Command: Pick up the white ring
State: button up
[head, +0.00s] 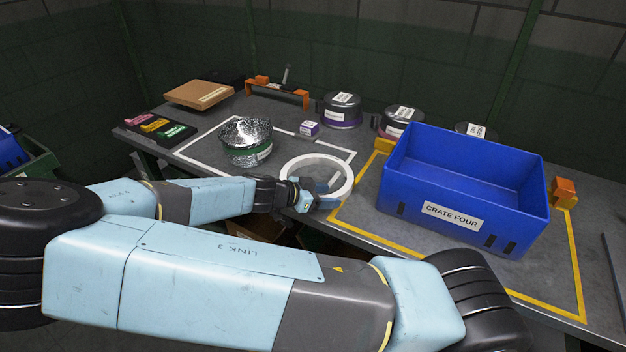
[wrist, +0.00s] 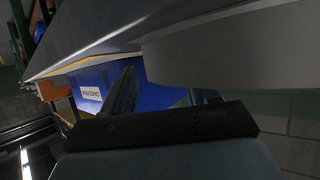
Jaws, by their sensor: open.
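The white ring (head: 347,178) lies flat near the front edge of the table, partly across the white marked outline. In the wrist view its curved pale wall (wrist: 235,48) fills the upper right, very close. My gripper (head: 325,194) is at the ring's near side, low by the table edge. It is open and holds nothing. In the wrist view one dark finger (wrist: 122,95) shows left of the ring's wall; the other is mostly hidden. I cannot tell whether the fingers touch the ring or straddle its wall.
A blue crate (head: 440,219) labelled CRATE FOUR stands right of the ring inside a yellow outline. A small purple box (head: 309,128) and several labelled tins (head: 342,112) stand behind. The table's front edge is close to my gripper.

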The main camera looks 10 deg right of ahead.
jog(key=shift+w+d+f, duration=0.15)
jog(key=shift+d+f, duration=0.1)
jog(key=shift+d, duration=0.15)
jog(key=shift+c, duration=0.4)
grip_shut()
jog(key=shift+r, duration=0.1)
